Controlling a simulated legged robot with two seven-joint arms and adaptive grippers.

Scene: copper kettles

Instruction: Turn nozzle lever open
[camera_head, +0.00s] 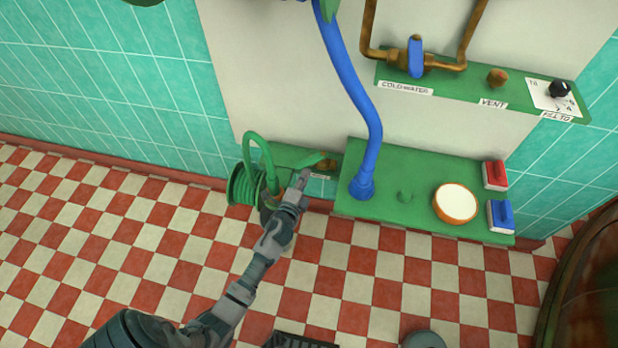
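My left gripper (301,180) reaches up from the lower left to the small green shelf at the wall. Its tip is at or very near a thin green lever-like piece (311,160) that slants up to the right. I cannot tell whether they touch. A brass fitting (326,165) sits just right of this piece. A green hose (255,143) arches down to the left of the gripper, beside a coiled green hose (241,186). The nozzle body is mostly hidden behind my gripper and wrist. The fingers are too small to show whether they are open. My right gripper is not in view.
A thick blue hose (369,125) comes down onto the green bench (385,206) right of the gripper. The bench also holds a round white-topped pot (456,203) and a red (495,175) and a blue block (500,216). A blue-handled valve (416,57) is above. The checkered floor is mostly clear.

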